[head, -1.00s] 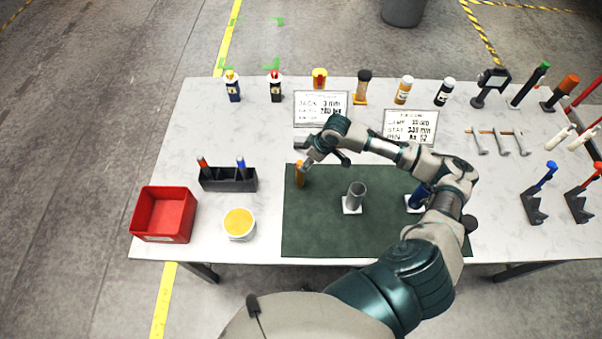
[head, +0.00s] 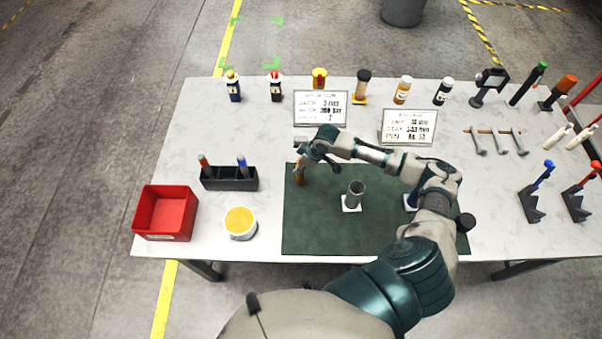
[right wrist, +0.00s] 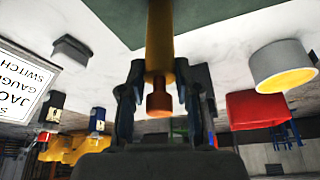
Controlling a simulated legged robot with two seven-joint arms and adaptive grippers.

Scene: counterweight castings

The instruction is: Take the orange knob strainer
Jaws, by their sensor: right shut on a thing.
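The orange knob strainer (head: 300,177) is a slim orange-yellow cylinder at the left end of the dark green mat. In the right wrist view its orange knob (right wrist: 159,101) sits between the fingers, with the yellow body running towards the mat. My right gripper (head: 301,163) is at its upper end and shut on it; it also shows in the right wrist view (right wrist: 160,88). I cannot tell whether its foot touches the mat. My left gripper is not in view.
On the green mat (head: 320,232) stands a grey tube (head: 354,192) on a white base. Left are a dark rack (head: 230,182), a red bin (head: 165,213) and a white tub with yellow contents (head: 240,223). Signs (head: 320,107) and bottles line the back.

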